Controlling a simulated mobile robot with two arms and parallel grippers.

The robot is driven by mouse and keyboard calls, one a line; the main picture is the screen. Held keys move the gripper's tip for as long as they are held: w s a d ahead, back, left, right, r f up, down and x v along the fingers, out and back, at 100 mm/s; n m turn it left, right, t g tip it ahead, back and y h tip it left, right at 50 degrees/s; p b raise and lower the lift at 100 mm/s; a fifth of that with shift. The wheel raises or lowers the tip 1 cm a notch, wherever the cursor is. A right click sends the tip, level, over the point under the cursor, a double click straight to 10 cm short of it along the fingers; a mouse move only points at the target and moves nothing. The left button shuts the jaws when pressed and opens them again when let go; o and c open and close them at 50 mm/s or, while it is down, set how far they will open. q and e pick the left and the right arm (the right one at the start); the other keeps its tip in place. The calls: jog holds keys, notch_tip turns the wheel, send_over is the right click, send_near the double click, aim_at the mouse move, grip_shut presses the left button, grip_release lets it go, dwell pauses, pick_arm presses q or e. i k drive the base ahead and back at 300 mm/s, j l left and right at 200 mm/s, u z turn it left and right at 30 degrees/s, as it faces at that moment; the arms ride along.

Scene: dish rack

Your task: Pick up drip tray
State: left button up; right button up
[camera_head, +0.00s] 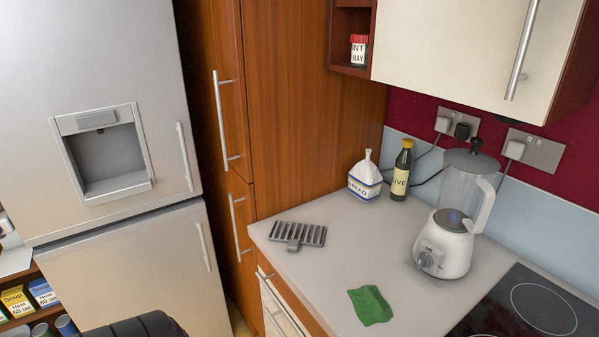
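A grey slotted tray with a small tab at its front, which looks like the drip tray (298,234), lies flat on the pale countertop (330,283) near its left end. Nothing covers it, and clear counter surrounds it. Neither of my grippers shows in the head view, so I cannot see where they are relative to the tray.
A bread bag (365,183), an olive oil bottle (401,172) and a blender (450,235) stand at the back. A green cloth (370,305) lies in front, left of the black hob (535,308). The fridge (120,220) and wooden cabinet (300,110) stand left and behind.

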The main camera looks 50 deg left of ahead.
aim_at(296, 234)
jog(key=u, duration=1.55)
